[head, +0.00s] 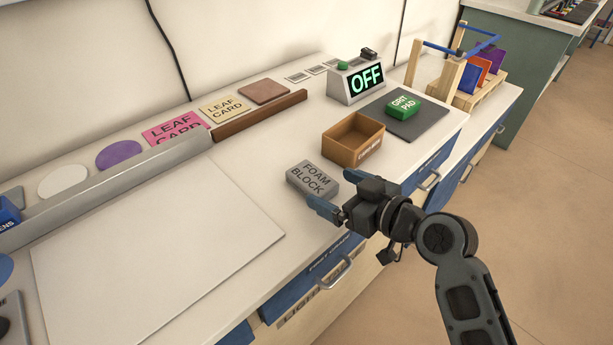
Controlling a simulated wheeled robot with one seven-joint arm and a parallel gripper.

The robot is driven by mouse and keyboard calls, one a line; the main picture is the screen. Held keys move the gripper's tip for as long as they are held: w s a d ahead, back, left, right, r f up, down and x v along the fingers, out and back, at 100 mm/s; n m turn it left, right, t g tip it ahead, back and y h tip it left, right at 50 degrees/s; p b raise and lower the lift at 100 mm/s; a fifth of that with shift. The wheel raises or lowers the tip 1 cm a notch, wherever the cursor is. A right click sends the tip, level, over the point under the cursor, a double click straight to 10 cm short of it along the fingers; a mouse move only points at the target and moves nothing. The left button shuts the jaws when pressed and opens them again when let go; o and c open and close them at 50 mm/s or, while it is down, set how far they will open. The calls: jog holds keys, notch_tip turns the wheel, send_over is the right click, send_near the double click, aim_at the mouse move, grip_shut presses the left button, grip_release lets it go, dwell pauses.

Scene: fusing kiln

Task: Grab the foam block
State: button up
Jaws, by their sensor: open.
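The grey foam block (312,178), labelled FOAM BLOCK, lies on the white bench top near its front edge, left of the brown open box. My gripper (334,193) is at the block's near right side, over the bench's front edge.
The brown box (352,139) stands close behind the block. A green grit pad (404,105) sits on a dark mat (427,127). An OFF display (356,83) stands behind. A large pale board (150,250) lies at left. Drawer handles (335,275) jut below the edge.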

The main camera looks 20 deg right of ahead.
aim_at(313, 178)
jog(key=shift+p+x, duration=0.8)
jog(key=shift+x, duration=2.75)
jog(key=shift+a+r, duration=0.1)
jog(key=shift+r, duration=0.05)
jog(key=c, duration=1.1)
jog(key=shift+o, duration=0.2)
jog(key=shift+r, duration=0.15)
